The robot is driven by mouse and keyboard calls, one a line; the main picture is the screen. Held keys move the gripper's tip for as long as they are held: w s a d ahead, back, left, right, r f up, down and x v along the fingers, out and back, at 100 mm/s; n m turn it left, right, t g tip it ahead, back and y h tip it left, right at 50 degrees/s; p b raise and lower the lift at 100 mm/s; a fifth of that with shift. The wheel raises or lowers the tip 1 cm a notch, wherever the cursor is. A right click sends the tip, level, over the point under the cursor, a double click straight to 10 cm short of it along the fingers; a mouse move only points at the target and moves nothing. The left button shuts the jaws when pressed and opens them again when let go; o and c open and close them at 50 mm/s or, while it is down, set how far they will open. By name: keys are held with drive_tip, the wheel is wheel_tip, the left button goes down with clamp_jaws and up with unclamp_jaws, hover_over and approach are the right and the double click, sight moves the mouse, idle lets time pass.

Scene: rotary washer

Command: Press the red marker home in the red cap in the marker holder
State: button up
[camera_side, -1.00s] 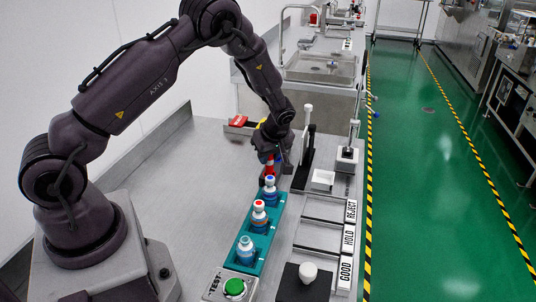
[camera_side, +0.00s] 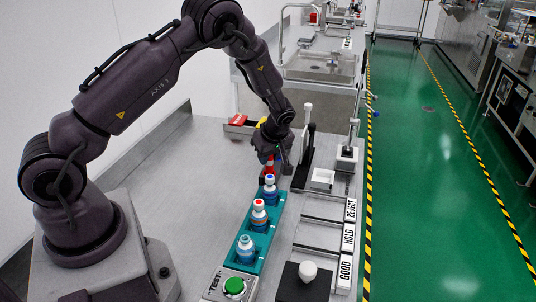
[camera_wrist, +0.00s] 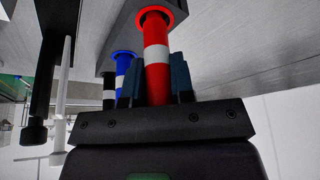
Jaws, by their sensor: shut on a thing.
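The red marker (camera_wrist: 157,70) is red with a white band and stands between the fingers of my gripper (camera_wrist: 157,85), which is shut on it. Its far end meets the red cap (camera_wrist: 172,17), a red ring at the top of the wrist view. How deep the marker sits in the cap I cannot tell. The grey marker holder (camera_wrist: 118,28) is partly hidden behind the markers. In the side view the red marker (camera_side: 270,168) shows just below my gripper (camera_side: 272,158), and the holder is hidden there.
A blue marker (camera_wrist: 124,72) and a black one (camera_wrist: 109,90) stand close beside the red marker. A teal rack (camera_side: 248,266) with several bottles lies just in front. A dark upright stand (camera_side: 306,155) is right of my gripper.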

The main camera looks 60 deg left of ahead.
drive_tip(key=shift+f, duration=0.1)
idle(0.3)
drive_tip(key=o, duration=1)
drive_tip(key=v, duration=1.3)
drive_tip(key=s+d+r+m+t+h, duration=0.1)
drive_tip(key=s+d+r+m+t, duration=0.1)
drive_tip(key=s+d+r+m, duration=0.2)
drive_tip(key=s+d+r+m+t+h, duration=0.1)
drive_tip(key=s+d+r+m+h, duration=0.1)
drive_tip(key=s+d+r+m, duration=0.2)
drive_tip(key=s+d+r+m+t+h, duration=0.1)
drive_tip(key=s+d+r+m, duration=0.3)
drive_tip(key=s+r+m, duration=0.4)
drive_tip(key=shift+s+d+r+m+t, duration=0.15)
drive_tip(key=shift+s+m+t, duration=0.15)
drive_tip(key=shift+s, duration=0.95)
drive_tip(key=shift+s+a+r+m+t, duration=0.15)
drive_tip(key=shift+s+m+t, duration=0.15)
drive_tip(key=shift+s, duration=0.9)
drive_tip(key=shift+s+d+r+m+t, duration=0.15)
drive_tip(key=shift+s+m, duration=0.25)
drive_tip(key=shift+s, duration=0.85)
